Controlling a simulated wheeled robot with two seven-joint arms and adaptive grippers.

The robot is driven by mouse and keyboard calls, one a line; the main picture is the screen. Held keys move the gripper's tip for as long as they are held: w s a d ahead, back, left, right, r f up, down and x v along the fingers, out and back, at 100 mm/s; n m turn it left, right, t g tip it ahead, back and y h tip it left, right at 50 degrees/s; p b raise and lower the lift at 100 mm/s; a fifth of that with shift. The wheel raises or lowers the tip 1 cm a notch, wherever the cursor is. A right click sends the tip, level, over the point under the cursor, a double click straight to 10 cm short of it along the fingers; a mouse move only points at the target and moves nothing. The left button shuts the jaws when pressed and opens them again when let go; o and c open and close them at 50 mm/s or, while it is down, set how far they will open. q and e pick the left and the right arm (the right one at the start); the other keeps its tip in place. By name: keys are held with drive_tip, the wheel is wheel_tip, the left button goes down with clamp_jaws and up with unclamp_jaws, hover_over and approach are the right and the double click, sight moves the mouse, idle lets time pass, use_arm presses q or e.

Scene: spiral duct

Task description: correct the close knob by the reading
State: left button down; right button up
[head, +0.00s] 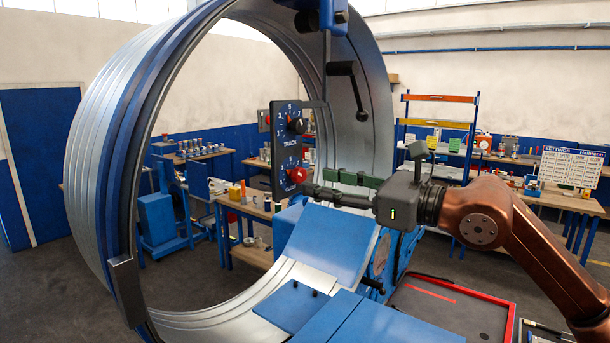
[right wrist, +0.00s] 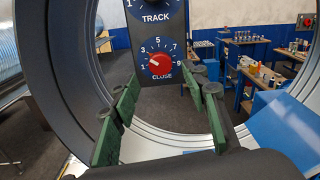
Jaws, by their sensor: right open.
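The red close knob (head: 298,174) is at the bottom of a dark panel (head: 285,148), with the black track knob (head: 297,125) above it. In the right wrist view the close knob (right wrist: 160,62) sits on a dial numbered 1 to 9 above the word CLOSE. Its light mark points up and left, near 3; the exact setting is unclear. My right gripper (head: 325,186) is open and empty, just right of and apart from the knob. In the right wrist view its green-padded fingers (right wrist: 162,105) are spread below the knob. My left gripper is not in view.
A large ribbed metal ring (head: 100,150) surrounds the panel. A black lever (head: 345,72) hangs above my gripper. A white settings board (head: 570,165) stands at the right; its figures are too small to read. Blue sloping plates (head: 328,240) lie below.

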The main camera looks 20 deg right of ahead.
sight(303, 177)
drive_tip(key=x, duration=0.2)
drive_tip(key=p+x, duration=0.1)
drive_tip(key=x, duration=0.1)
drive_tip(key=shift+r, duration=0.2)
drive_tip(key=shift+w+a+f, duration=0.15)
drive_tip(key=shift+w+a, duration=0.15)
drive_tip(key=shift+w, duration=0.1)
